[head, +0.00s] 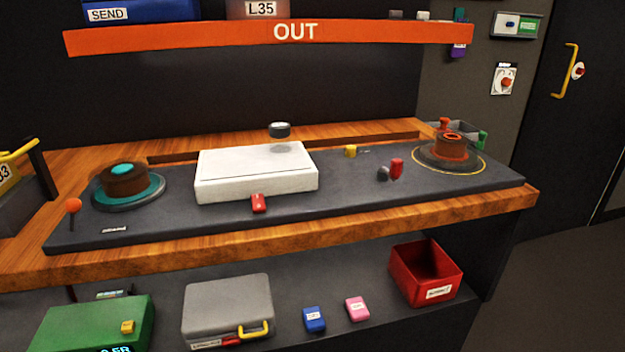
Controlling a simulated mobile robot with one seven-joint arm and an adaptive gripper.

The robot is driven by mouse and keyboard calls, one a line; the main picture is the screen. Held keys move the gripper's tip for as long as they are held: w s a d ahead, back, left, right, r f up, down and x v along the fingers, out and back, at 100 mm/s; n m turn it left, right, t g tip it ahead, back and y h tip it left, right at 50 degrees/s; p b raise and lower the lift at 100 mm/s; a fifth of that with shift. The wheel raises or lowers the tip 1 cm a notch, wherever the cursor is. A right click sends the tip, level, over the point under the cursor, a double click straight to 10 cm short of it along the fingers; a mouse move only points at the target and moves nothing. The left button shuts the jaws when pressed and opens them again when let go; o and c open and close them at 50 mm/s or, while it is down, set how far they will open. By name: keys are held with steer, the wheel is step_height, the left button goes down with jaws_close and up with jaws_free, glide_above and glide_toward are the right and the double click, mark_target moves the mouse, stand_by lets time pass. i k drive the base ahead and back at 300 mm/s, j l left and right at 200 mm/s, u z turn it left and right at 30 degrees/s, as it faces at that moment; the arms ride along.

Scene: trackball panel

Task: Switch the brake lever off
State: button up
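My gripper is not in view. No lever carries a label I can read as brake. A thin stick with an orange ball knob (73,205) stands near upright at the left end of the dark panel (350,200). A small pale label (115,230), too small to read, lies on the panel to its right. A short red upright piece (396,168) stands right of centre, beside a small dark knob (383,174). Another orange knob (444,123) stands behind the right-hand dial.
Round dials stand on the left (125,180) and right (452,150) of the panel. An orange OUT shelf (295,32) overhangs the back. Below are a grey case (227,305), a green box (90,325) and a red bin (425,270). Open floor (550,290) lies at right.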

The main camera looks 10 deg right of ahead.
mark_target(73, 206)
steer(key=u, duration=2.25)
steer(key=k+l, duration=0.25)
steer(key=k, duration=0.2)
steer(key=k+l, duration=0.25)
steer(key=k, duration=0.2)
